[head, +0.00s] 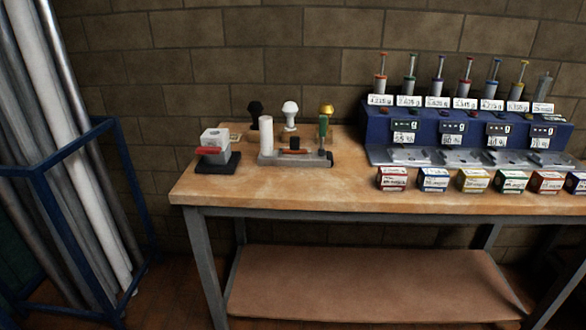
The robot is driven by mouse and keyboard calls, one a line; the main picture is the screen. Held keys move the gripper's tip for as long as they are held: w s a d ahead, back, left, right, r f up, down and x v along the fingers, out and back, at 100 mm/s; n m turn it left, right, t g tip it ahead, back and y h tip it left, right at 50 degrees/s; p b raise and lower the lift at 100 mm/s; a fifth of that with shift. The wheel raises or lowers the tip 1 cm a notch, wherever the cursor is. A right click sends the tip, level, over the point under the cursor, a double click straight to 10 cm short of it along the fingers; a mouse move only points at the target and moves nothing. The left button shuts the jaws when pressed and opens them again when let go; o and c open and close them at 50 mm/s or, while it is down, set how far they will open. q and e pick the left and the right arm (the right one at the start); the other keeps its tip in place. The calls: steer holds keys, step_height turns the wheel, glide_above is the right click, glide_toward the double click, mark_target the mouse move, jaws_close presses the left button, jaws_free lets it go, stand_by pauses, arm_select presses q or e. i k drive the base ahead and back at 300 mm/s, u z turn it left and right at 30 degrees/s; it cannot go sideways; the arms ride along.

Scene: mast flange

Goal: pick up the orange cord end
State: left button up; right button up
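A small orange piece (294,151) lies low on a grey metal fixture (320,160) on the left half of the workbench. It sits just below a small black block (295,142) and between a white cylinder (266,136) and a green upright part (323,127). It is too small to tell whether it is the cord end, and no cord can be made out. Neither of my grippers is in view.
A workbench (300,200) stands against a brick wall. A white block with a red bar (214,142) is at its left end. Blue dispensers (460,128) and several small boxes (433,179) fill the right. A blue rack (130,190) holds pipes at left. The front left edge is bare.

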mark_target(294, 141)
steer(key=z, duration=0.45)
steer(key=k, duration=0.3)
steer(key=u, duration=1.35)
steer(key=i, duration=1.05)
steer(key=z, duration=0.2)
